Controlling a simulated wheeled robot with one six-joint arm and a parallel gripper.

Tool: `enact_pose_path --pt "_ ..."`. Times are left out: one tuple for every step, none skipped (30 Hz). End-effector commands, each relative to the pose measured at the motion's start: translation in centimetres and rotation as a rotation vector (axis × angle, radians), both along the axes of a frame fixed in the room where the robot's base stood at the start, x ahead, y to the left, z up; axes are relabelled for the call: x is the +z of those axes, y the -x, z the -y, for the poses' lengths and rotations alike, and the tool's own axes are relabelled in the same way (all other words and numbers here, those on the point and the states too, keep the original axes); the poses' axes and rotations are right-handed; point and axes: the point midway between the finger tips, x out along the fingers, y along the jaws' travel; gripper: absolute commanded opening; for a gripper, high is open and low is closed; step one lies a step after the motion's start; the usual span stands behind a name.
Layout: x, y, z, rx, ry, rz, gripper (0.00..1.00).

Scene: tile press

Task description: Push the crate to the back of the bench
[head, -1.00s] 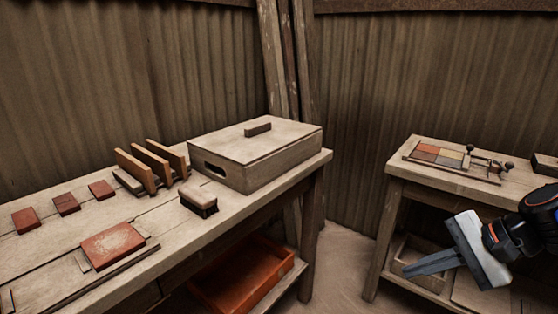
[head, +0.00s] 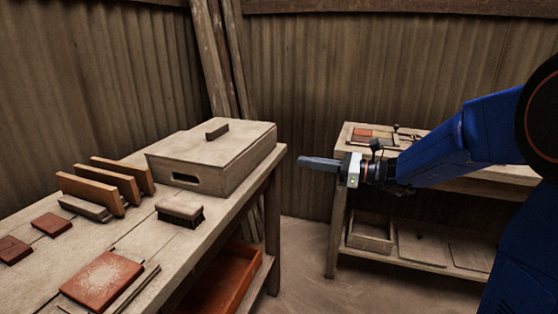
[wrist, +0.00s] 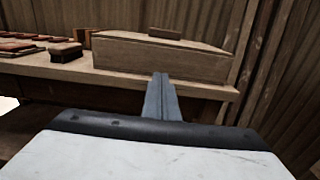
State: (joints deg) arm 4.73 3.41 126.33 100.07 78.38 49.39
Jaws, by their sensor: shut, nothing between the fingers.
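The crate (head: 219,168) is a pale wooden box with a lid, a dark handle block on top and a slot in its near side. It stands at the right end of the left bench (head: 122,250), near that bench's end edge. In the wrist view the crate (wrist: 160,58) lies ahead, beyond the fingers. My gripper (head: 302,163) is shut and empty. It is in the air right of the crate, apart from it, with its fingers pointing left towards it. In the wrist view the closed fingers (wrist: 160,82) show below the crate.
A brush (head: 180,214) stands in front of the crate. Upright wooden boards in a rack (head: 100,190) stand to its left, with red tiles (head: 103,280) nearer. An orange tray (head: 222,283) is under the bench. A second bench (head: 345,150) stands at the right, with floor between.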

Motion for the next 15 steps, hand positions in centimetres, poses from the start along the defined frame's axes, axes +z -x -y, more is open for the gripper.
enact_pose_path --pt "0.0 -0.1 -0.5 0.003 0.0 0.001 0.0" --pt "0.0 -0.2 -0.8 0.003 0.001 0.001 0.0" --pt "0.0 -0.3 -1.2 0.003 0.002 0.0 0.0" --pt "0.0 -0.4 -1.7 0.004 0.002 0.0 0.0" --pt "0.0 -0.6 -2.1 0.004 0.002 0.0 0.0" --pt "0.0 -0.8 -2.6 0.004 0.001 0.001 0.0" --pt "0.0 -0.9 -3.1 0.005 0.002 0.0 0.0" --pt "0.0 -1.1 -3.6 0.005 0.003 0.001 0.0" --pt "0.0 -1.3 -4.1 0.005 0.003 0.001 0.0" --pt "0.0 -1.4 -4.6 0.005 0.003 0.001 0.0" --pt "0.0 -1.6 -5.1 0.005 0.003 0.001 0.0" --pt "0.0 -1.9 -5.6 0.004 0.004 0.002 0.0" --pt "-0.1 -2.0 -6.1 0.005 0.004 0.002 0.0" --pt "-0.1 -2.1 -6.6 0.006 0.003 0.001 0.0" --pt "-0.1 -2.4 -7.2 0.005 0.003 0.001 0.0"
